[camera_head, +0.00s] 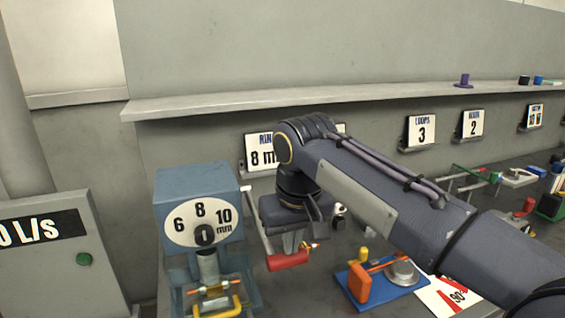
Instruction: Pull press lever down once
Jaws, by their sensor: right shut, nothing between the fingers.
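The press (197,187) is a blue machine at lower left with a white dial marked 6, 8 and 10 mm. Its lever (259,221) is a thin light bar on the right side, slanting down to a red handle (288,261). My right arm comes in from the lower right, and its gripper (293,245) points down just above the red handle. The gripper is shut with nothing in it. I cannot tell whether the fingers touch the handle. Part of the gripper is hidden by its own wrist. My left gripper is not in view.
A blue board (385,288) with an orange-handled tool and a round metal part lies right of the press. A grey cabinet (55,262) with a green button stands at left. A shelf (220,101) runs along the wall above number signs. More tools lie at far right.

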